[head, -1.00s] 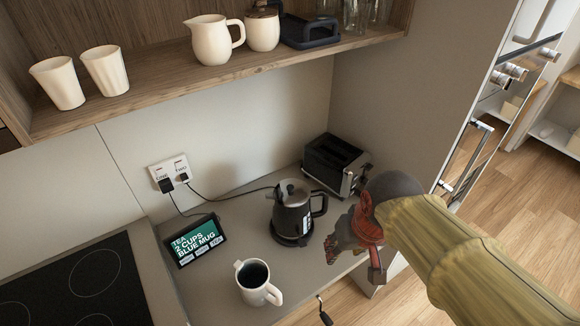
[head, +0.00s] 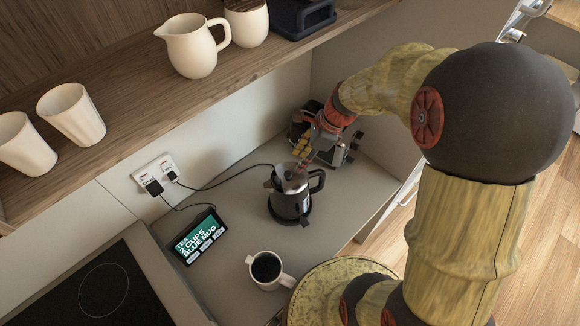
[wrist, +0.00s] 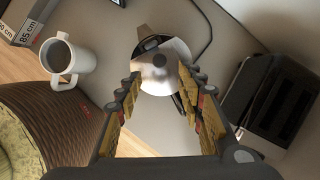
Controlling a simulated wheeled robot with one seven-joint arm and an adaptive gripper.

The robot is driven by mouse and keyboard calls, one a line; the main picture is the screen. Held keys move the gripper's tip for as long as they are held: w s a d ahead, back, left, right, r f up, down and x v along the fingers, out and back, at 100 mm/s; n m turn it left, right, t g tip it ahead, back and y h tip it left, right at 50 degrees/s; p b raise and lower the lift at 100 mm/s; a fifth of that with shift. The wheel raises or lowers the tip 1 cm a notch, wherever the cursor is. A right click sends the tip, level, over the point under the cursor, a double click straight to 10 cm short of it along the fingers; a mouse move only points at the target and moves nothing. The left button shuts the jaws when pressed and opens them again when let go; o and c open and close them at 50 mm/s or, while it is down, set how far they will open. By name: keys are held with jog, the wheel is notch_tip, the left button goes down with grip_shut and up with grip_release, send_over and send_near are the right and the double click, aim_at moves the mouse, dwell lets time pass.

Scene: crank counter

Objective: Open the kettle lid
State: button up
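The kettle (head: 290,203) stands upright on the counter, black with a steel top, its handle on the right and spout on the left. Its steel lid (head: 287,173) looks closed. In the wrist view the round, shiny lid (wrist: 178,55) with a small knob lies just beyond the fingertips. My gripper (head: 302,164) reaches down from the upper right to the lid. In the wrist view my gripper (wrist: 160,82) has its two fingers spread apart with nothing between them. I cannot tell whether a fingertip touches the lid.
A white mug (head: 260,284) with dark contents stands in front of the kettle. A display (head: 200,238) reading "TEA 2 CUPS BLUE MUG" stands left. The toaster (wrist: 264,104) is close beside my gripper. A wooden shelf (head: 130,108) with cups and jugs overhangs the back.

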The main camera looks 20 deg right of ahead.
aim_at(288, 173)
jog(key=x, duration=0.7)
jog(key=shift+a+f+b, duration=0.15)
jog(key=shift+f+b, duration=0.15)
jog(key=shift+b, duration=0.05)
grip_shut()
dwell(0.6)
